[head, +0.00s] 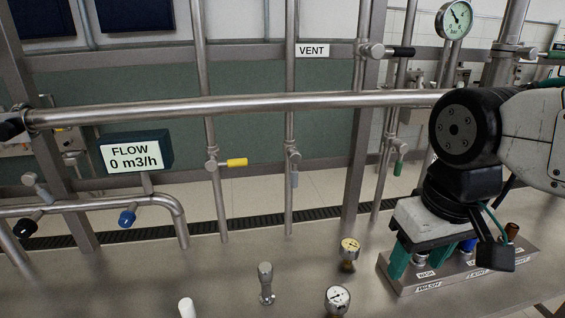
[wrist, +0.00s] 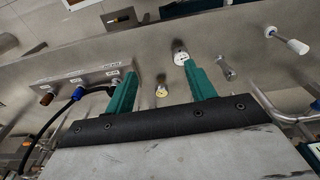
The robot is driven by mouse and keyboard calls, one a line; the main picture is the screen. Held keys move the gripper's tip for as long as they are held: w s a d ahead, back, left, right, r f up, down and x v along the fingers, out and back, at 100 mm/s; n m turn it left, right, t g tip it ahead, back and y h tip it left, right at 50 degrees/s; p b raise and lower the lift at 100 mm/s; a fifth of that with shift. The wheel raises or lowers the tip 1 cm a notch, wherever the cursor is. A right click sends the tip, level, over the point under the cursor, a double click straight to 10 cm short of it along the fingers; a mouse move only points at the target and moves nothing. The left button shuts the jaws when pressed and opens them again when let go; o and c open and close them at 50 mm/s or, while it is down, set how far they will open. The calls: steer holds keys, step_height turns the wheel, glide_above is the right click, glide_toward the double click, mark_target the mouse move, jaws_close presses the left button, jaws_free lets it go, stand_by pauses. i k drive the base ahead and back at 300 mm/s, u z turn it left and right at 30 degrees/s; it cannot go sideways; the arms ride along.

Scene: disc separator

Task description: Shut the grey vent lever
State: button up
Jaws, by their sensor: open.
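The grey vent lever (head: 294,179) is in the head view, on a valve on the thin upright pipe below the VENT sign (head: 312,50). It hangs downward, roughly in line with the pipe. I cannot make it out in the wrist view. My gripper (head: 421,260) is at the right of the head view, pointing down over the labelled block, well to the right of the lever and lower. Its teal fingers are apart with nothing held between them; they also show in the wrist view (wrist: 160,76).
A yellow lever (head: 237,162) points right on the neighbouring pipe. A long horizontal pipe (head: 250,103) crosses above the levers. The labelled block (head: 465,268) with plugs stands under my gripper. Small gauges (head: 337,299) and a metal knob (head: 266,282) stand on the bench.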

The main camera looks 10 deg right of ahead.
mark_target(294, 157)
steer(key=k, duration=0.5)
steer(key=u, duration=2.05)
steer(key=k, duration=0.75)
steer(key=z, duration=1.95)
steer(key=i, duration=0.5)
steer(key=z, duration=0.1)
